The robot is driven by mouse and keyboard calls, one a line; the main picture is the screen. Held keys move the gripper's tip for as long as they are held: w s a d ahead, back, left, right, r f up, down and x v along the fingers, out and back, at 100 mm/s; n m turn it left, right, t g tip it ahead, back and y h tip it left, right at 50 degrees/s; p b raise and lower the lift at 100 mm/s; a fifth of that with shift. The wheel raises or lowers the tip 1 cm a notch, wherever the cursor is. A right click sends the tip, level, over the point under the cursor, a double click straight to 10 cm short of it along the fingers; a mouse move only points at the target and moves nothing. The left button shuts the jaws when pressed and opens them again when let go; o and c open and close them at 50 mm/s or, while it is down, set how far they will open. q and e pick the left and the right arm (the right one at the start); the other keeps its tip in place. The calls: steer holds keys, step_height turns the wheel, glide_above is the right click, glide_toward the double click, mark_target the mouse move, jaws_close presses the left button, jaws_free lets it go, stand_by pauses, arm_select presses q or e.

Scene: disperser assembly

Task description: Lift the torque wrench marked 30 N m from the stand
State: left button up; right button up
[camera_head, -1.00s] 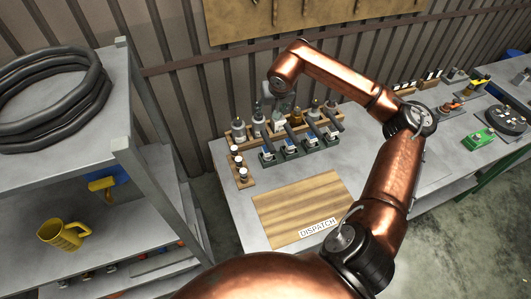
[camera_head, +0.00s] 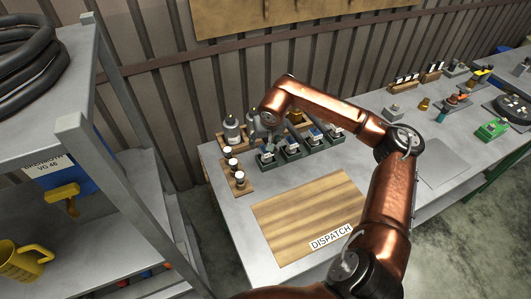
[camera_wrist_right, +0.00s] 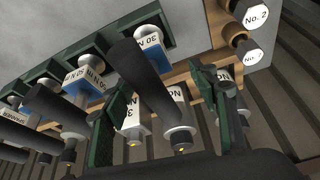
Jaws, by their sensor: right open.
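The dark green stand (camera_head: 312,158) stands on the bench in the head view and holds several black-handled tools. The torque wrench marked 30 N m (camera_wrist_right: 140,75) shows in the wrist view, with a black handle and a blue and white label. It sits at the stand's left end in the head view (camera_head: 267,154), partly hidden. My right gripper (camera_head: 261,133) is over that end. In the wrist view the right gripper's green fingers (camera_wrist_right: 167,88) are open, apart on either side of the handle. Whether they touch it is unclear. My left gripper is not in view.
A small wooden holder with white-capped vials (camera_head: 238,180) is to the left. The wooden DISPATCH board (camera_head: 300,215) in front is bare. A grey shelf (camera_head: 85,125) stands at left.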

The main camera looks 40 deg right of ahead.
steer(key=x, duration=0.6)
steer(key=shift+s+d+b, duration=0.25)
steer(key=shift+b, duration=0.15)
steer(key=shift+c, duration=0.3)
steer(key=shift+r, duration=0.1)
jaws_close()
